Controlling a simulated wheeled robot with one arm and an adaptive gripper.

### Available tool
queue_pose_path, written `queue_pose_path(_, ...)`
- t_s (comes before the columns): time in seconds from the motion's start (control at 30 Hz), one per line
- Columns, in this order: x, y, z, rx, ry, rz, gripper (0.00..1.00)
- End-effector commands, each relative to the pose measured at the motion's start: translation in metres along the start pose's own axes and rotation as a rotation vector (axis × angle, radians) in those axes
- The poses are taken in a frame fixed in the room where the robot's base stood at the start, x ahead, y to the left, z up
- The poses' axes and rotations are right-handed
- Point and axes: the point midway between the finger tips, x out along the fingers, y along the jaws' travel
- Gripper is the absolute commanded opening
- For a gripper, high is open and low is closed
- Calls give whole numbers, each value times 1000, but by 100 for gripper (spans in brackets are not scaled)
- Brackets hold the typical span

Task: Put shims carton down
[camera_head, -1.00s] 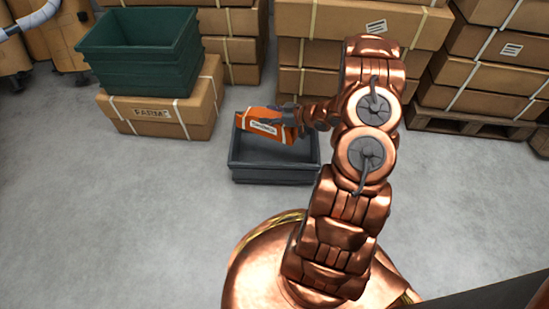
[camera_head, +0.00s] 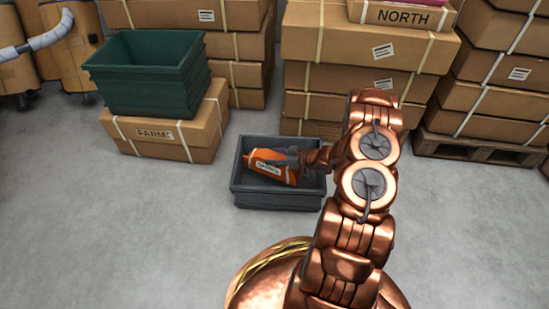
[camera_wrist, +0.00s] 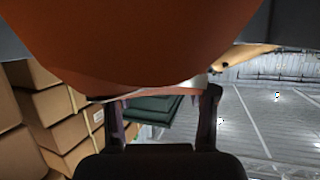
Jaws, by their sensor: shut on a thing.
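The orange shims carton (camera_head: 265,167) has a white label whose print is too small to read. It is tilted and within the outline of a dark grey open bin (camera_head: 275,199) on the floor. My gripper (camera_head: 292,162) is shut on the carton from its right side. In the wrist view the orange carton (camera_wrist: 130,45) fills the top, with my gripper (camera_wrist: 162,100) below it. I cannot tell whether the carton touches the bin's floor.
Stacked green crates (camera_head: 150,85) stand on a strapped cardboard box (camera_head: 165,140) left of the bin. Tall stacks of boxes (camera_head: 365,45) rise behind it. A wooden pallet (camera_head: 480,150) holds more boxes at right. The grey floor (camera_head: 120,230) at left front is clear.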

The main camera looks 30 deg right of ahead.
Motion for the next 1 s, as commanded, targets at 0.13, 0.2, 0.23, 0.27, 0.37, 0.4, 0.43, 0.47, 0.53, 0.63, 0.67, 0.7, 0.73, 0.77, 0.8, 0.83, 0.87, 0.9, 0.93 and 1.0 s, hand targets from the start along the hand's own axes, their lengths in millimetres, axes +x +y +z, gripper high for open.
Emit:
queue_pose_path(0.13, 0, 0, -2, -1, 1, 1, 0)
queue_pose_path(0.2, 0, 0, 0, -1, 1, 1, 0)
queue_pose_path(0.23, 0, 1, 0, -1, 1, 1, 0)
queue_pose_path(0.27, 0, 1, 1, -1, 1, 1, 0)
queue_pose_path(0.37, 1, 1, 3, -2, 1, 1, 0)
queue_pose_path(0.4, 2, 1, 4, -2, 1, 1, 0)
queue_pose_path(0.43, 2, 1, 4, -2, 1, 1, 0)
queue_pose_path(0.47, 2, 1, 5, -2, 1, 1, 0)
queue_pose_path(0.53, 3, 1, 6, -3, 1, 2, 0)
queue_pose_path(0.63, 4, 1, 8, -3, 1, 2, 0)
queue_pose_path(0.67, 4, 1, 9, -3, 1, 2, 0)
queue_pose_path(0.7, 4, 1, 9, -3, 1, 2, 0)
queue_pose_path(0.73, 4, 1, 9, -3, 1, 2, 0)
queue_pose_path(0.77, 4, 1, 9, -3, 1, 1, 60)
queue_pose_path(0.8, 4, 1, 9, -3, 1, 1, 64)
queue_pose_path(0.83, 4, 1, 9, -3, 1, 1, 67)
queue_pose_path(0.87, 4, 1, 9, -2, 1, 1, 70)
queue_pose_path(0.9, 4, 1, 9, -2, 1, 1, 74)
queue_pose_path(0.93, 4, 1, 9, -2, 1, 1, 77)
queue_pose_path(1.0, 4, 1, 9, -2, 1, 1, 82)
